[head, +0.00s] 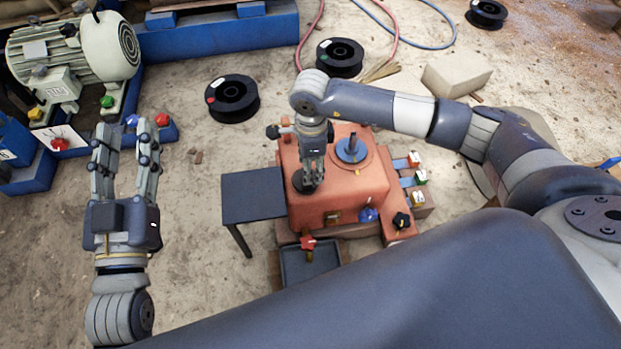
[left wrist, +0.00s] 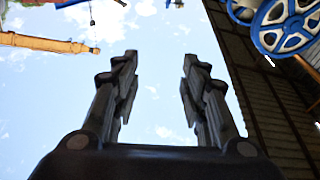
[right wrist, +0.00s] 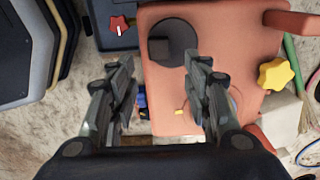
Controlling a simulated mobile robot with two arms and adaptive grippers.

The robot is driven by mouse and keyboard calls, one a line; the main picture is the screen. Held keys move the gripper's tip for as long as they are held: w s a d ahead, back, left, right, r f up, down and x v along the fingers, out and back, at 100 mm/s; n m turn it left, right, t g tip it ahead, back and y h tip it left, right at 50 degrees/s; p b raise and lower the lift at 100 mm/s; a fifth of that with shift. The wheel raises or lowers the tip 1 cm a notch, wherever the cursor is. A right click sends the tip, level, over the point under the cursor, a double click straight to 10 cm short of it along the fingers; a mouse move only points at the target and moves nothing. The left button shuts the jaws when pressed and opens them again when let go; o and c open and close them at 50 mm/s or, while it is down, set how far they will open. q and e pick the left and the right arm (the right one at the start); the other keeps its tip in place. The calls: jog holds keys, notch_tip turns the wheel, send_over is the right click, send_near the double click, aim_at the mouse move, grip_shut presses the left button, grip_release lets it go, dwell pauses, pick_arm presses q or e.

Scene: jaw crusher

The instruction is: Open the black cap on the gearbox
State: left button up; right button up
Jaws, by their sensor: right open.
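The gearbox (head: 340,205) is an orange-red box in front of me, with a blue-centred round fitting (head: 352,148) on top. The black cap (head: 305,184) is a dark disc on its top, left of that fitting, partly hidden by my right gripper. In the right wrist view the cap (right wrist: 178,35) shows a raised square block and lies flat on the orange surface. My right gripper (head: 313,172) points down over the cap, open, with its fingers (right wrist: 160,60) apart and nothing between them. My left gripper (head: 126,128) is open and empty, pointing up, far left of the gearbox.
A small black table (head: 253,194) stands left of the gearbox, and a dark tray (head: 310,265) lies in front. Several coloured knobs, including a red one (head: 307,242) and a blue one (head: 368,215), surround it. Black spools (head: 232,98) and a motor (head: 85,58) lie behind.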

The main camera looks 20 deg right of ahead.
notch_tip(320, 180, down, 6)
jog(key=shift+r+b, duration=0.1)
jog(key=shift+b, duration=0.65)
pick_arm(q)
jog(key=s+r+t+h, duration=0.1)
jog(key=s+r+t, duration=0.3)
jog(key=r, duration=0.4)
jog(key=shift+t+h, duration=0.4)
jog(key=shift+t, duration=0.1)
pick_arm(e)
jog(key=shift+f, duration=0.2)
grip_shut()
